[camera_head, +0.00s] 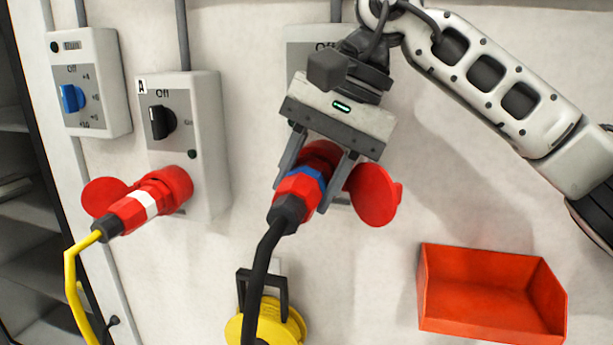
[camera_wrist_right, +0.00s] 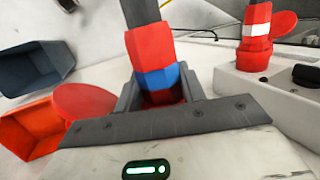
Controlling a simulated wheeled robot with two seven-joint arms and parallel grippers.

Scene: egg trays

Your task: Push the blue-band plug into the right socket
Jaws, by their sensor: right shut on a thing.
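The blue-band plug (camera_head: 297,186) is red with a blue ring and a black cable. My right gripper (camera_head: 304,180) is shut on it, one finger on each side. The plug points up at the red right socket (camera_head: 323,150), which is partly hidden behind my gripper. The plug's front end meets or nearly meets the socket; I cannot tell how deep it sits. The socket's round red lid (camera_head: 373,196) hangs open on the right. In the right wrist view the plug (camera_wrist_right: 150,47) stands between the fingers. My left gripper is not in view.
A white-band plug (camera_head: 140,207) with a yellow cable sits at the left socket, under switch box A (camera_head: 205,120). A box with a blue knob (camera_head: 73,98) is further left. An orange bin (camera_head: 480,265) is at lower right; a yellow reel (camera_head: 283,328) is below.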

